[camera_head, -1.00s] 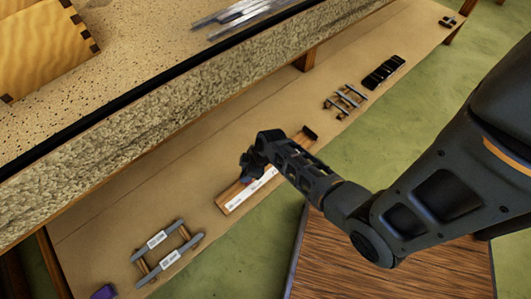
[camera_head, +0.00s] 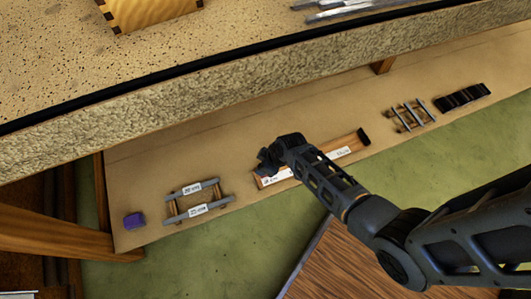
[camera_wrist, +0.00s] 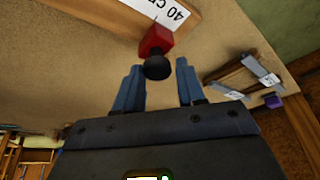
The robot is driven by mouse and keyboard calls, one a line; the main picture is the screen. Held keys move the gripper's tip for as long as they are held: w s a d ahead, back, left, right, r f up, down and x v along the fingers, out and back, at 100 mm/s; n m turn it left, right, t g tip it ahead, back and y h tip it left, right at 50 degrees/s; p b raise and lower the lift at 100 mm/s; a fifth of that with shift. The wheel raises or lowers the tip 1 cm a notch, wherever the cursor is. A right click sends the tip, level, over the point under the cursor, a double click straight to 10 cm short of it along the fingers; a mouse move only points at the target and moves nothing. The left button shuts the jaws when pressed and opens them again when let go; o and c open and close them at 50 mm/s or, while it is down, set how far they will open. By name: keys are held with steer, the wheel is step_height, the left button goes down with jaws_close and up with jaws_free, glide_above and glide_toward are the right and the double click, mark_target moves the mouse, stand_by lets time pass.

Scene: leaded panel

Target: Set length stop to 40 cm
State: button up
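In the wrist view a red stop (camera_wrist: 156,40) with a black knob (camera_wrist: 157,68) sits at the board's edge, beside a label (camera_wrist: 165,10) reading 40 and partly cut off. My gripper (camera_wrist: 158,88) is open, its two fingers apart with the knob at the gap between their tips. No finger visibly touches the knob. In the head view my gripper (camera_head: 268,158) is over the board's left end and hides the stop.
A labelled rack of grey strips on wooden rails (camera_head: 198,197) and a purple block (camera_head: 134,220) are to the left on the shelf (camera_head: 150,160). Grey bars (camera_head: 412,115) and black pieces (camera_head: 462,96) lie to the right.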

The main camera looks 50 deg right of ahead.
steer(key=o, duration=0.4)
steer(key=shift+a, duration=0.1)
steer(key=p+v, duration=0.2)
steer(key=v, duration=0.5)
steer(key=shift+r+p, duration=0.35)
steer(key=shift+p, duration=0.05)
steer(key=shift+s, duration=0.1)
